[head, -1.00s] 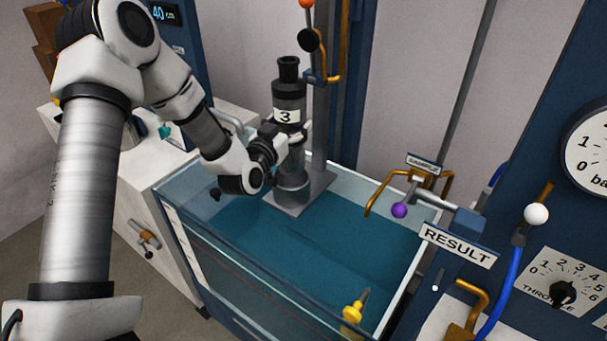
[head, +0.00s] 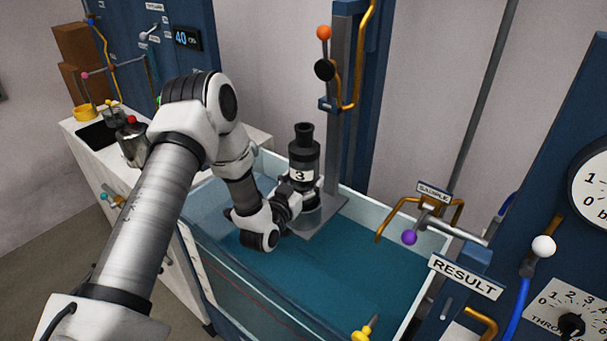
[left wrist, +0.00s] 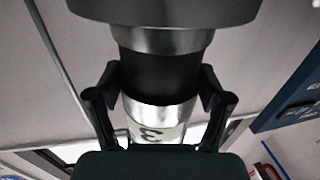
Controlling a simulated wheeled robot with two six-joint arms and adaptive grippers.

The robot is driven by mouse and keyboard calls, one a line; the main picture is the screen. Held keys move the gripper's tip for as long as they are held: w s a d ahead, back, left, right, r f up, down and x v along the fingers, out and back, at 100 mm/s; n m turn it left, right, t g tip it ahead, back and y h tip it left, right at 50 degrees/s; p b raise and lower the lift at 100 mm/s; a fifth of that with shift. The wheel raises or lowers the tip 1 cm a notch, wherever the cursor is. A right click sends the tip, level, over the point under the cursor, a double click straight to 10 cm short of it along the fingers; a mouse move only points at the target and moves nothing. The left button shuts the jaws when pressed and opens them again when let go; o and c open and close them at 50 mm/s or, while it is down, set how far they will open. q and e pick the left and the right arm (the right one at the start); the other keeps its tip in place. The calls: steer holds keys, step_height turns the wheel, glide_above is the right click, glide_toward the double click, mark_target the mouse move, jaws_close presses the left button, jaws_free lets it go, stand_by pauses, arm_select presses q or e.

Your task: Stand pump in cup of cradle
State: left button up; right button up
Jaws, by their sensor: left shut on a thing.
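The pump (head: 303,158) is a dark grey cylinder with a white label "3" and a narrow black neck. It stands upright in the head view, over the cup (head: 309,214) of the cradle. Its lower end appears to be inside the cup, but my gripper partly covers this, so I cannot tell whether it rests on the bottom. My left gripper (head: 298,197) is shut on the pump's lower part, below the label. In the left wrist view the fingers lie on both sides of the pump (left wrist: 157,80), with the label upside down.
The cradle's grey plate (head: 335,205) sits at the back of a glass-walled water tank (head: 330,265), beside a tall post (head: 341,130). The "SAMPLE" pipe (head: 393,215) and the "RESULT" sign (head: 466,277) are on the right. A yellow-tipped thing (head: 365,331) stands at the front.

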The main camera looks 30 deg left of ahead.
arm_select(q)
steer(key=o, duration=1.7)
steer(key=shift+c, duration=0.2)
steer(key=shift+o, duration=0.4)
steer(key=shift+s+r, duration=0.1)
steer(key=shift+s, duration=0.05)
steer(key=shift+d, duration=0.1)
steer(key=shift+s, duration=0.15)
steer(key=s+d+b, duration=0.1)
steer(key=s+b, duration=0.2)
steer(key=s, duration=0.8)
steer(key=shift+s+d, duration=0.2)
steer(key=shift+s, duration=0.1)
